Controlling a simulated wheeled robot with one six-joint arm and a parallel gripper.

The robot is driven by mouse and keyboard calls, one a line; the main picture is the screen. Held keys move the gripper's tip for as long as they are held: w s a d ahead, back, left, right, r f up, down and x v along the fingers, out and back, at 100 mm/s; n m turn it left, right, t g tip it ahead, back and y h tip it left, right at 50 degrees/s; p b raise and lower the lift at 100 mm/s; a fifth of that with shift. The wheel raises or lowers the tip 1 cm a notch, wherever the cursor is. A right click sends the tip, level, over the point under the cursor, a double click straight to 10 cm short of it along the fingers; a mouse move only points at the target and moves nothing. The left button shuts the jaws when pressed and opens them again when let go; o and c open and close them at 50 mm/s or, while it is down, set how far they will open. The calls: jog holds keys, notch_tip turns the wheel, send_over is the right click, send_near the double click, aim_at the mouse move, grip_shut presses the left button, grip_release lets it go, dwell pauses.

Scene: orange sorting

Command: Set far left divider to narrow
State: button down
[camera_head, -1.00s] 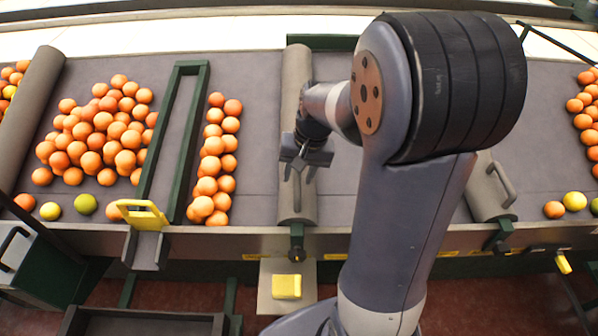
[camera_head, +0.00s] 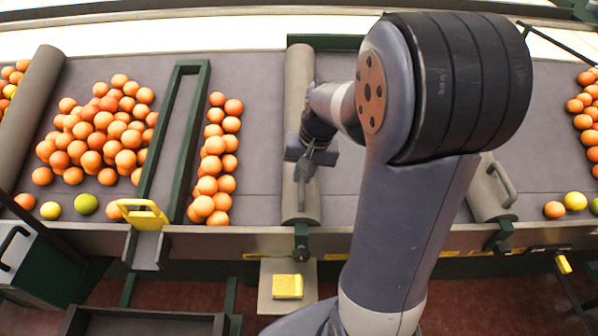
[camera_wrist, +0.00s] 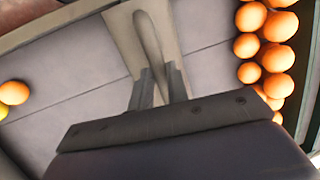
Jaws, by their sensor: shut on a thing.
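A long grey padded divider (camera_head: 298,100) stands across the belt in the middle of the head view, with a handle on its top near the front end. My gripper (camera_head: 304,172) is over that front end and shut on the handle (camera_wrist: 149,36), which rises between the two fingers in the wrist view. Another grey divider (camera_head: 32,105) is at the far left of the head view. A third grey divider with a handle (camera_head: 490,185) is to the right, partly hidden by my arm.
A green frame (camera_head: 175,130) with a yellow handle (camera_head: 143,214) stands left of the held divider, with a row of oranges (camera_head: 215,165) between. A large orange pile (camera_head: 105,130) lies further left. Bare belt (camera_head: 345,185) shows right of the held divider.

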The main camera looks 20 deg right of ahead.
jog(key=s+d, duration=0.3)
jog(key=d, duration=0.7)
jog(key=shift+s, duration=0.15)
jog(key=c, duration=1.5)
grip_release()
jog(key=shift+d, duration=0.2)
jog(key=shift+o, duration=0.7)
jog(key=shift+a, duration=0.1)
notch_tip(320, 180, up, 11)
jog(key=d, duration=0.2)
jog(key=shift+s+f, duration=0.15)
jog(key=shift+s, duration=0.2)
